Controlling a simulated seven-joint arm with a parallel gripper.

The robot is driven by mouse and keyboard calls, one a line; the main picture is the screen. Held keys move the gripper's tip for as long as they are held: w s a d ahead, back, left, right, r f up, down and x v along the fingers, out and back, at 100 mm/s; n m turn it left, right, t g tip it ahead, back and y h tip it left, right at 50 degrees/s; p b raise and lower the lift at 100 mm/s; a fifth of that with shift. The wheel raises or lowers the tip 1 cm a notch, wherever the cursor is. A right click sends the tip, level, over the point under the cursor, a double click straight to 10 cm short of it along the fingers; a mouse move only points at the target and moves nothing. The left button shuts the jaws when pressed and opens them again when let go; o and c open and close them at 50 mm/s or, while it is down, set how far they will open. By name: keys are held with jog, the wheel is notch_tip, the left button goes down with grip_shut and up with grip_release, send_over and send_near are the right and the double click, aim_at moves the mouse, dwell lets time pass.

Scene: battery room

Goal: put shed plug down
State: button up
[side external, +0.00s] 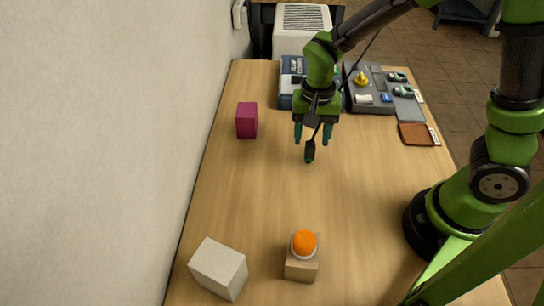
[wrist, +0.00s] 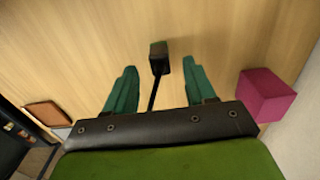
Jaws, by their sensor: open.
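The plug, a small black piece with a greenish end (side external: 310,151), is just below my gripper (side external: 312,138), with a dark cable rising from it. In the wrist view the plug (wrist: 160,58) shows just beyond the fingertips, midway between them, with its cable running back between the fingers. My gripper (wrist: 162,74) points down with its two teal fingers spread apart, and neither finger touches the plug in that view. I cannot tell whether the plug rests on the table or hangs slightly above it.
A magenta block (side external: 247,121) stands left of my gripper. A white block (side external: 219,268) and an orange-topped box (side external: 302,266) stand in front. The middle table is clear.

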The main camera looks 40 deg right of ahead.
aim_at(311, 144)
notch_tip(311, 144, up, 7)
jog(key=shift+f, duration=0.15)
jog(key=s+d+r+n+t+y, duration=0.2)
jog(key=s+d+r+n+t, duration=0.2)
jog(key=s+r+t, duration=0.3)
notch_tip(311, 144, up, 4)
jog(key=shift+s+r+n, duration=0.15)
jog(key=shift+s+n, duration=0.35)
jog(key=shift+s, duration=0.65)
